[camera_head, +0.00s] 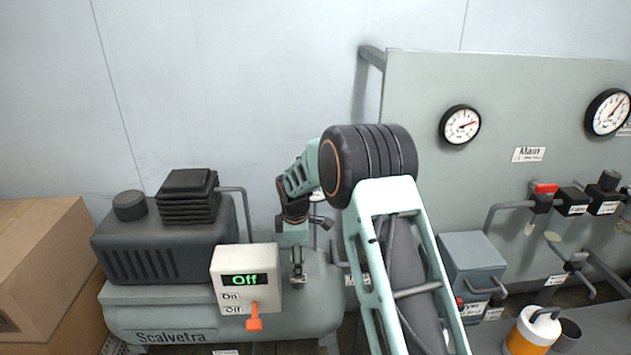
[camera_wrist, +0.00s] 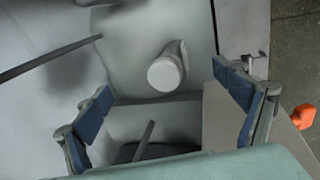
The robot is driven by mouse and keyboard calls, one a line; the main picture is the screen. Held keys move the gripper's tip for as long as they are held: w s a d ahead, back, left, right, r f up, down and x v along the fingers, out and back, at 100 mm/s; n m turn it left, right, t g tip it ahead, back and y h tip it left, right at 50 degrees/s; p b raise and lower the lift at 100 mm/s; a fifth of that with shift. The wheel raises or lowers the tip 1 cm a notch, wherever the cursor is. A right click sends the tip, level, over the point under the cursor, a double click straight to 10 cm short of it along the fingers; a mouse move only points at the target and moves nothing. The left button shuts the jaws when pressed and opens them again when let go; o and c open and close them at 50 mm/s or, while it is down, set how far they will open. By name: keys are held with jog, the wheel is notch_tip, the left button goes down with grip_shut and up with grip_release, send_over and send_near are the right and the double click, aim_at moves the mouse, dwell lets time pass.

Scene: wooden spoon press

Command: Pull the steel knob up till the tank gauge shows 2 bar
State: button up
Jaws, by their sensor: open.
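My gripper (camera_head: 299,278) hangs in front of the right part of the grey compressor tank (camera_head: 170,318), just right of the control box. In the wrist view my gripper (camera_wrist: 168,108) is open and empty, with blue-padded fingers wide apart. A pale round knob-like part (camera_wrist: 165,74) on the tank shows between and beyond the fingers, not touched; I cannot tell surely whether it is the steel knob. In the head view it is hidden by my gripper and arm. No gauge in view is clearly labelled as the tank's.
The control box (camera_head: 232,262) reads Off and has an orange lever (camera_head: 254,318). Two dial gauges, one left (camera_head: 460,125) and one right (camera_head: 607,112), are on the panel (camera_head: 430,85) with pipes and valves. A cardboard box (camera_head: 40,260) stands left; an orange-and-white container (camera_head: 533,332) stands right.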

jog(key=shift+w+p+v, duration=0.2)
jog(key=shift+p+v, duration=0.2)
jog(key=shift+v, duration=0.35)
jog(key=shift+w+p+v, duration=0.15)
jog(key=shift+p+v, duration=0.3)
jog(key=shift+v, duration=0.3)
jog(key=shift+w+p+v, duration=0.2)
jog(key=shift+p+v, duration=0.2)
jog(key=shift+v, duration=0.4)
jog(key=shift+r, duration=0.1)
